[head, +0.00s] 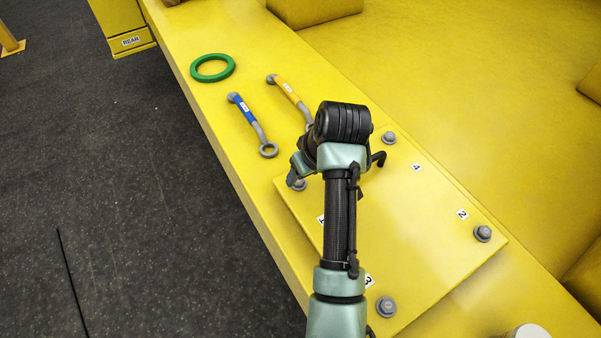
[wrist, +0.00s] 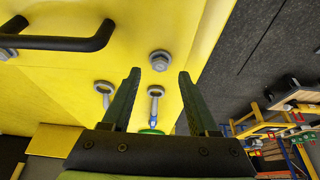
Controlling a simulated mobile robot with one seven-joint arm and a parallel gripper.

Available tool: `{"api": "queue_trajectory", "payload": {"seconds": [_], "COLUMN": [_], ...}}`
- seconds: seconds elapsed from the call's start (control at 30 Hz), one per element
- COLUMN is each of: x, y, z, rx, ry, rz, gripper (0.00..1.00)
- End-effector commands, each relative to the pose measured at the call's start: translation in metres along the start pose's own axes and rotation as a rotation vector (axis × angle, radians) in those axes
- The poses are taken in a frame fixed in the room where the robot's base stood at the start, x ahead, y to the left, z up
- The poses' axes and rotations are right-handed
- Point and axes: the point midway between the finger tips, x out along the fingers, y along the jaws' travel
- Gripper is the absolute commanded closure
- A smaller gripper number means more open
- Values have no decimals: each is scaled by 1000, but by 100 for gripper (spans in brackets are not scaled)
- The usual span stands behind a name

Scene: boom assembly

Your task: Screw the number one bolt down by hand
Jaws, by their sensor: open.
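The number one bolt (head: 299,185) is a grey hex bolt at the left corner of the raised yellow plate (head: 430,255), near a partly hidden label "1" (head: 321,219). In the wrist view the bolt (wrist: 160,61) shows between and just beyond my fingertips. My gripper (wrist: 160,74) is open and empty, with one finger to either side of the bolt's line. I cannot tell the exact gap to the bolt head. In the head view my arm hides most of the gripper and the middle of the plate.
Bolts stand near labels 4 (head: 389,138), 2 (head: 483,233) and 3 (head: 386,306). A blue-handled wrench (head: 246,115), an orange-handled wrench (head: 288,90) and a green ring (head: 212,68) lie on the yellow beam beyond the plate. Dark floor (head: 130,200) lies left of the beam.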

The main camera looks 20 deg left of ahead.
Motion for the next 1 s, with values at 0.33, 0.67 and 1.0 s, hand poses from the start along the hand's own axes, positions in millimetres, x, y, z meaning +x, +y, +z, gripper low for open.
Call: {"api": "queue_trajectory", "payload": {"seconds": [0.33, 0.67, 1.0], "x": [34, 34, 34], "y": [-1, 0, 0], "z": [0, 0, 0], "rx": [0, 0, 0], "ry": [0, 1, 1], "rz": [0, 0, 0], "gripper": [40, 53, 100]}}
